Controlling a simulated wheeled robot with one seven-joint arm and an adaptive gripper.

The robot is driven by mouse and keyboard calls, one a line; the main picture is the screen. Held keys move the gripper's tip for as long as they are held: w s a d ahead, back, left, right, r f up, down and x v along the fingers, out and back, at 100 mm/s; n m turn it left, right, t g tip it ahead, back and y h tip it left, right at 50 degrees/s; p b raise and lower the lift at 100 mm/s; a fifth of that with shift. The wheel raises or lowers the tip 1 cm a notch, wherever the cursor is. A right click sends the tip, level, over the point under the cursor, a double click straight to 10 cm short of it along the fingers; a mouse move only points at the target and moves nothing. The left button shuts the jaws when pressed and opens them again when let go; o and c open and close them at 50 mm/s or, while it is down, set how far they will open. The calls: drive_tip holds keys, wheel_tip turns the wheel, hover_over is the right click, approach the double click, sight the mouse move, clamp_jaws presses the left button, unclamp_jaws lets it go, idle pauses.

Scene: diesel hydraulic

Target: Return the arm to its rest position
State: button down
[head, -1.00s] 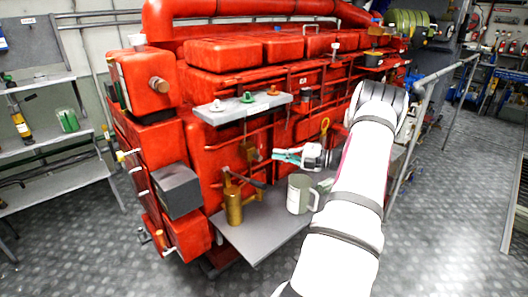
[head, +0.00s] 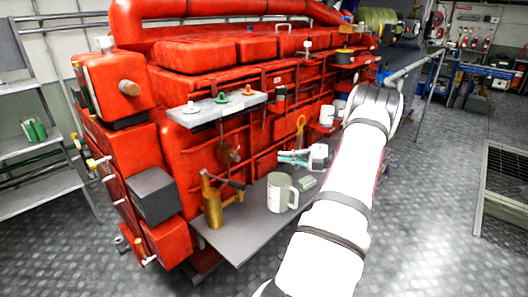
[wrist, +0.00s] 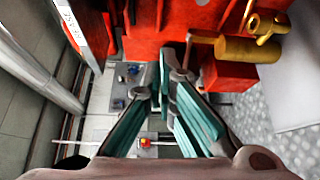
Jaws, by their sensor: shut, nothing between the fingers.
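My white arm (head: 345,190) reaches forward from the bottom right in the head view and bends back at its elbow. My gripper (head: 292,158) has teal fingers and shows small in front of the red engine (head: 200,140), above a grey shelf. It is shut and empty. In the wrist view my gripper (wrist: 165,85) fills the middle, its teal fingers seen close up. No object shows between them.
A small grey-green block (head: 307,183) lies near the mug. A railing (head: 415,65) stands at right. Floor (head: 430,190) right of my arm is clear.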

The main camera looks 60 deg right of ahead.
drive_tip(key=w+a+r+n+g+y, duration=0.1)
drive_tip(key=w+a+r+n+g, duration=0.25)
drive_tip(key=a+n, duration=0.4)
drive_tip(key=w+a+r+n+g+y, duration=0.25)
drive_tip(key=w+a+r+n, duration=0.2)
drive_tip(key=a, duration=0.55)
drive_tip(key=w+a+r+n+g, duration=0.4)
drive_tip(key=w+a+r+n, duration=0.1)
drive_tip(key=a, duration=0.3)
drive_tip(key=s+a+r+n+g+h, duration=0.1)
drive_tip(key=s+a+r+n+g, duration=0.1)
drive_tip(key=a+n, duration=0.45)
drive_tip(key=s+a+r+n+g+h, duration=0.15)
drive_tip(key=a+n, duration=0.25)
drive_tip(key=a, duration=0.5)
drive_tip(key=s+a+r+n+h, duration=0.1)
drive_tip(key=s+a+n+h, duration=0.2)
drive_tip(key=s+a+n, duration=0.3)
drive_tip(key=s+a+r+n+h+p, duration=0.1)
drive_tip(key=s+a+n+h, duration=0.2)
drive_tip(key=s+a+n, duration=0.3)
drive_tip(key=shift+s+n+t, duration=0.45)
drive_tip(key=shift+s+n, duration=1.75)
drive_tip(key=shift+n, duration=2.95)
drive_tip(key=shift+a, duration=0.1)
